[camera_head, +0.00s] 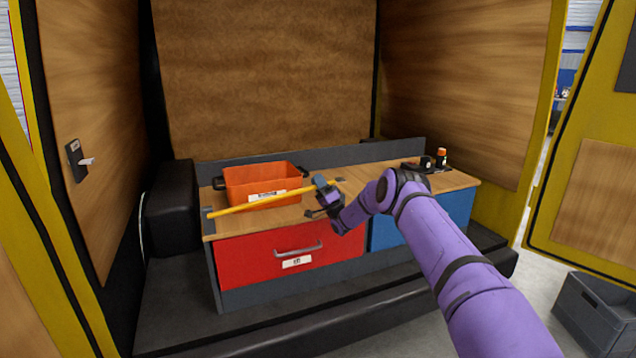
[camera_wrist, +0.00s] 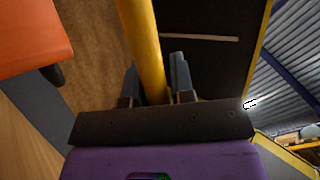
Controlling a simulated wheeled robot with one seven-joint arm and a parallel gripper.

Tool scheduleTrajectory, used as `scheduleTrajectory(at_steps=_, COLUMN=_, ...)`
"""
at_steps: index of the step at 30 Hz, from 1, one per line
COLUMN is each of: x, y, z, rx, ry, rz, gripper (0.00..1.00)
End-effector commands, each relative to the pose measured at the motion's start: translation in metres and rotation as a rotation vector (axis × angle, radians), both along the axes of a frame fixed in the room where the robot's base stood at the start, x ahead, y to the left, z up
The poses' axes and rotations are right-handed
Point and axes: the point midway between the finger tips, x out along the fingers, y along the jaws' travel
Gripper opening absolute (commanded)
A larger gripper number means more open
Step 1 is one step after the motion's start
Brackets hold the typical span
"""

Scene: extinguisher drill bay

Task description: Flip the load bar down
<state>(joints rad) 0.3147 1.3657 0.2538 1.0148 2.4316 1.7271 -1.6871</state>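The yellow load bar (camera_head: 250,202) runs from a dark bracket at the left end of the wooden counter, in front of the orange bin, to my gripper. It slopes slightly up to the right in the head view. My gripper (camera_head: 321,192) is at its right part. In the wrist view, the bar (camera_wrist: 143,50) passes between the two fingers (camera_wrist: 155,80), close to the left finger with a narrow gap at the right one. The fingers look open around it. My gripper hides part of the bar's right end.
An orange bin (camera_head: 240,180) stands on the counter (camera_head: 435,180) behind the bar. A red drawer (camera_head: 255,256) and a blue drawer (camera_head: 450,214) are below. Small dark and orange items (camera_head: 441,158) stand at the back right. A grey crate (camera_head: 590,315) is on the floor at right.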

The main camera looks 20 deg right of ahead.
Motion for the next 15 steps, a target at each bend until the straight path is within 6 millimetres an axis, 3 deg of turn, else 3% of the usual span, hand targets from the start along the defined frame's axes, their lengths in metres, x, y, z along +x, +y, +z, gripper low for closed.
scheduleTrajectory(at_steps=1, x=0.0000, y=0.0001, z=0.0004, rx=0.000, ry=-0.001, rz=0.000, gripper=0.35)
scheduleTrajectory(at_steps=3, x=0.0000, y=0.0002, z=0.0004, rx=0.000, ry=-0.001, rz=0.000, gripper=0.44)
scheduleTrajectory(at_steps=15, x=-0.0059, y=-0.0039, z=-0.0090, rx=0.000, ry=0.001, rz=0.000, gripper=0.44)
